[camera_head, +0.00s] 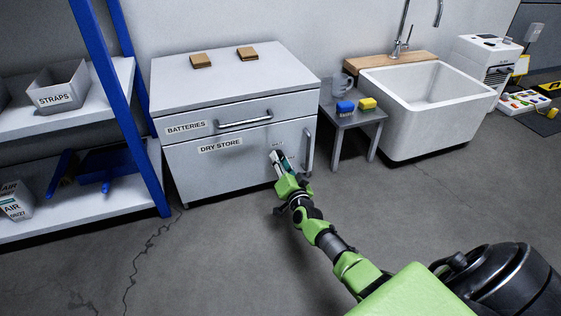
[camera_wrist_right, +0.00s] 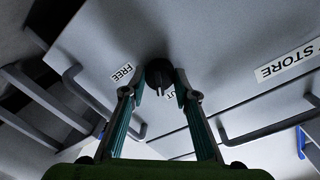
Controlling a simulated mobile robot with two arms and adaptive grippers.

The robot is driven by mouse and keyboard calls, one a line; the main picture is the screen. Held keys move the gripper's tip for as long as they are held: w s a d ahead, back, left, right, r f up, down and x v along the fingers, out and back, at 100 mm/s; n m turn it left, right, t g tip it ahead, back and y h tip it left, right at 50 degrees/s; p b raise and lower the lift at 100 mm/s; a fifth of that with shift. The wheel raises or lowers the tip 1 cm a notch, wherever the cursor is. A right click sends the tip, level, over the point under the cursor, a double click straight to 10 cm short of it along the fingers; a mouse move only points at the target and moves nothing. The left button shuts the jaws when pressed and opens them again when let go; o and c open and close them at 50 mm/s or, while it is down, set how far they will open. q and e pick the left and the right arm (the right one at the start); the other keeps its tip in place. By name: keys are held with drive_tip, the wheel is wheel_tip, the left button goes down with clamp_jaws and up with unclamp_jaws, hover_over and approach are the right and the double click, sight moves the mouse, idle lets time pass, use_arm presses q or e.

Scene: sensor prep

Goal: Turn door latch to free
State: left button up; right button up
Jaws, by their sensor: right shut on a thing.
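The door latch is a round black knob (camera_wrist_right: 159,74) with a pale pointer mark on the DRY STORE door (camera_head: 215,172). A FREE label (camera_wrist_right: 122,73) is beside it in the right wrist view. A second label ending in "UT" (camera_wrist_right: 170,93) is partly hidden by a finger; the pointer faces close to it. My right gripper (camera_wrist_right: 158,88) has its fingers on both sides of the knob and is shut on it. In the head view the right gripper (camera_head: 279,160) is against the door's upper right and hides the knob. My left gripper is not in view.
A vertical door handle (camera_head: 308,150) stands just right of the right gripper. The BATTERIES drawer handle (camera_head: 245,121) is above it. A small table (camera_head: 352,118) and a white sink (camera_head: 425,115) stand to the right. Blue-posted shelving is at left. Floor in front is clear.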

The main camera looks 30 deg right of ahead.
drive_tip(key=shift+m+y+b, duration=0.4)
drive_tip(key=shift+m+b, duration=0.95)
drive_tip(key=shift+m, duration=4.35)
drive_tip(key=o, duration=1.1)
